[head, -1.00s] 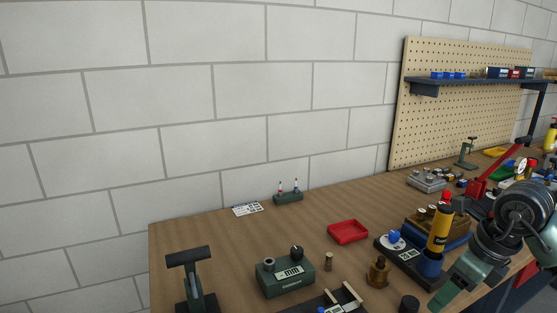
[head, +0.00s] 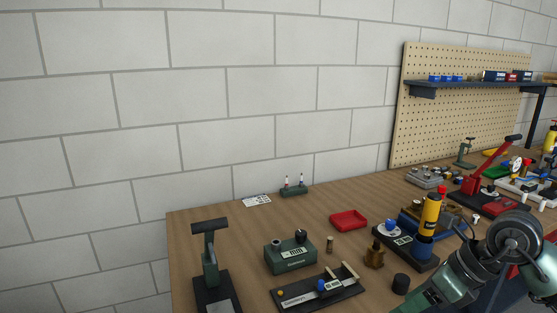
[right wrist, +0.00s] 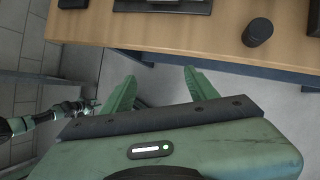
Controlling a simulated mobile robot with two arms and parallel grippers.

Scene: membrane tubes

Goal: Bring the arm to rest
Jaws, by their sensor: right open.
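My right arm (head: 500,255) comes in at the lower right of the head view, in front of the workbench (head: 205,235). Its gripper runs off the bottom edge there. In the right wrist view my right gripper (right wrist: 159,76) is open, with two green fingers spread and nothing between them. It is outside the bench's front edge and apart from the things on top. What looks like my other arm (right wrist: 40,118) shows at the left of the wrist view, too small to read its fingers. The left arm is not in the head view.
The bench holds a green press (head: 211,265), a green device (head: 290,254), a black fixture plate (head: 345,292), a red tray (head: 348,220), a yellow bottle (head: 430,215) and a dark cylinder (head: 401,284). Open floor (right wrist: 28,60) lies left of the bench in the wrist view.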

